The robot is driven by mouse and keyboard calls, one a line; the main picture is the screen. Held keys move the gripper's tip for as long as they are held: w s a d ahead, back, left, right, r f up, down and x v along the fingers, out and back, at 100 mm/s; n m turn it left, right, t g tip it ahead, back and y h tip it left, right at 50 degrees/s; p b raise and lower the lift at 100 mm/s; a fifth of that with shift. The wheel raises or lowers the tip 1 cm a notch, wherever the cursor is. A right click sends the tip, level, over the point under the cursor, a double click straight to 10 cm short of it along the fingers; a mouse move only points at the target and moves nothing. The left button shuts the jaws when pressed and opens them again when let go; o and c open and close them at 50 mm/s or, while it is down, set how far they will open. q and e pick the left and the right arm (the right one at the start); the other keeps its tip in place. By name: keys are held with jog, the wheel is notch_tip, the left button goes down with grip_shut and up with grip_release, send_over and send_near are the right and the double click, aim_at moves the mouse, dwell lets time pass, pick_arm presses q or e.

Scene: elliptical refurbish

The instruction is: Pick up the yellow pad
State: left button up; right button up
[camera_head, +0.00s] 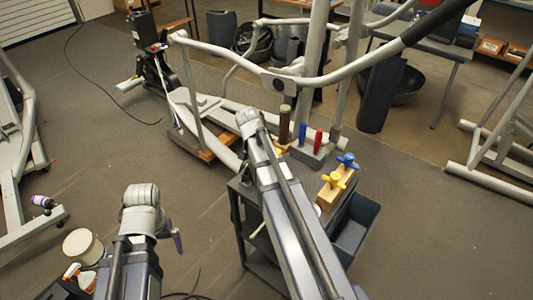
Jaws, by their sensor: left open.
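I cannot make out a yellow pad for certain. A small yellow-orange patch (282,147) shows beside the brown cylinder, partly hidden by my right arm. A yellow knob-like piece (333,180) sits on a wooden block on the cart. My left arm comes in at the lower left, and a small part of my left gripper (178,241) shows below its wrist, open and apart from the cart. My right arm reaches over the cart and covers part of its top. I cannot see my right gripper.
A dark cart (242,225) stands under my right arm, with a wooden block (327,198), a blue knob (347,161) and a grey bin (352,235). Blue (302,132) and red (318,138) cylinders stand behind. A grey elliptical frame (345,75) rises beyond.

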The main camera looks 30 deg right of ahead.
notch_tip(320, 180, up, 8)
jog(key=p, duration=0.7)
pick_arm(q)
notch_tip(320, 180, up, 8)
jog(key=shift+c, duration=0.3)
